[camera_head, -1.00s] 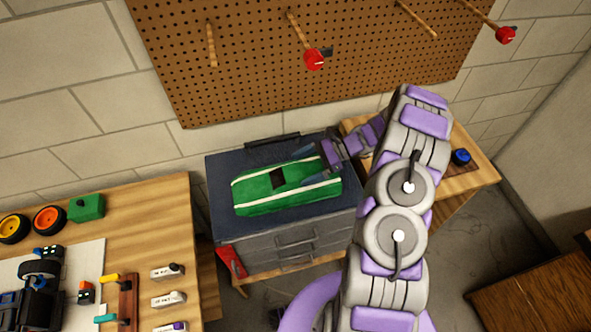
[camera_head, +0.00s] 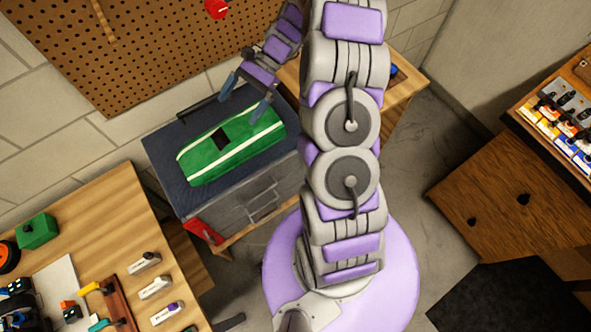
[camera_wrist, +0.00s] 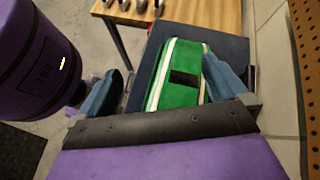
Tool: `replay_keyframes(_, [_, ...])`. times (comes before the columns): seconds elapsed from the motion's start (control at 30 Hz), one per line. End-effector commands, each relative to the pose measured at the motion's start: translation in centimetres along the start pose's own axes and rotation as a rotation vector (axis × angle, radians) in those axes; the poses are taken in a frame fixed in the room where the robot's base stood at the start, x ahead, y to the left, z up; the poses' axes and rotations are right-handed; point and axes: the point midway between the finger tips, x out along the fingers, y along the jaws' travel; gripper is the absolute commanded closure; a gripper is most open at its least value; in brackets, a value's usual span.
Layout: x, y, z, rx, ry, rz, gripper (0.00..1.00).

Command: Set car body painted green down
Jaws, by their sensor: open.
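The green car body (camera_head: 231,147) with white stripes and a dark window lies flat on the dark blue top of the grey drawer cabinet (camera_head: 168,144). My gripper (camera_head: 246,95) is open and empty, just above and behind the car body at its far edge. In the wrist view my gripper's two blue fingers (camera_wrist: 160,88) are spread wide. The car body (camera_wrist: 180,92) shows beyond them, with the right finger overlapping its right edge in the picture. Contact between finger and car body cannot be told.
A wooden workbench (camera_head: 100,215) with a green block (camera_head: 37,231) and several tools is at left. A pegboard (camera_head: 150,40) hangs on the wall behind the cabinet. A wooden table (camera_head: 408,100) is to the right. A rack of small bottles (camera_head: 565,125) stands at far right.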

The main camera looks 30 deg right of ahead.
Motion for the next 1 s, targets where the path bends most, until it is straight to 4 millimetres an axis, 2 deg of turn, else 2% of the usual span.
replay_keyframes(0.03, [0.2,0.2,1.9,-0.045,0.023,0.031,0.0])
replay_keyframes(0.2, [1.1,2.0,7.0,-0.181,0.094,0.139,0.0])
replay_keyframes(0.5, [2.5,6.9,14.1,-0.418,0.238,0.33,0.0])
replay_keyframes(0.7, [2.9,11.1,17.5,-0.569,0.334,0.455,0.0])
replay_keyframes(1.0, [2.9,18.0,20.5,-0.778,0.484,0.637,0.0])
